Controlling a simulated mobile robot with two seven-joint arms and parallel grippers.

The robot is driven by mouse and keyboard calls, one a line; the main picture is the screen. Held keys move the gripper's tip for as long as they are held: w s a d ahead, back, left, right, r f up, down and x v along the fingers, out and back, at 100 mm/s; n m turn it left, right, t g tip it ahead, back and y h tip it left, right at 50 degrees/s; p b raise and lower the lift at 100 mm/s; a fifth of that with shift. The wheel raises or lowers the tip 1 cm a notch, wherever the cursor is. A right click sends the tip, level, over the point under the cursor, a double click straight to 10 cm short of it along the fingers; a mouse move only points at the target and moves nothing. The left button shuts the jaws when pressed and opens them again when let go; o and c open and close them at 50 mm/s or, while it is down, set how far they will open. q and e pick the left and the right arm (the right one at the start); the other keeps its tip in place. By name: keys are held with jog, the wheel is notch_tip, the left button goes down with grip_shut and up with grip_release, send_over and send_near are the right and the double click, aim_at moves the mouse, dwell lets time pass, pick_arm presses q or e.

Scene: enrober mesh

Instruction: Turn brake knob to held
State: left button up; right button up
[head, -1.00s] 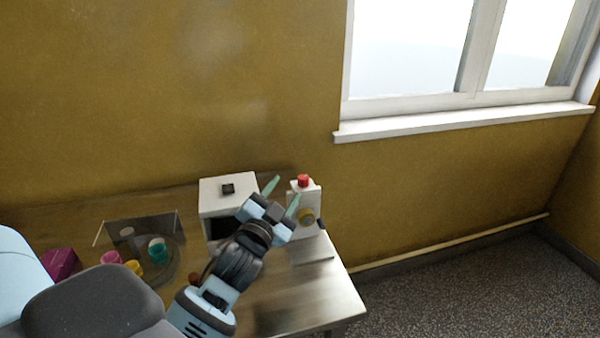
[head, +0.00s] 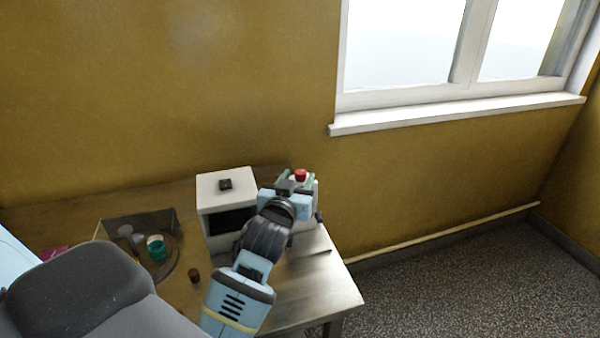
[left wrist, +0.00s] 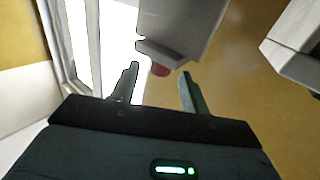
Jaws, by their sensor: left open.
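A small whitish control box with a red button (head: 300,175) on top stands near the table's right end. My left gripper (head: 298,182) is open in front of this box, its fingers pointing towards its upper part. It hides most of the front, including the round brass-coloured knob seen there earlier. A dark part (head: 319,217) shows at the box's right side. In the left wrist view, the box (left wrist: 182,28) and its red button (left wrist: 160,69) appear beyond and between the open fingers; no knob shows clearly there. Contact cannot be told. My right gripper is not in view.
A white machine with a dark opening (head: 226,205) stands just left of the control box. A clear-walled round stand with a teal cup (head: 156,248) and a small brown cylinder (head: 193,275) are further left. The table's right front (head: 325,285) is clear.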

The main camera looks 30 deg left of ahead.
aim_at(299, 176)
pick_arm(q)
jog(key=shift+x, duration=1.7)
jog(key=c, duration=1)
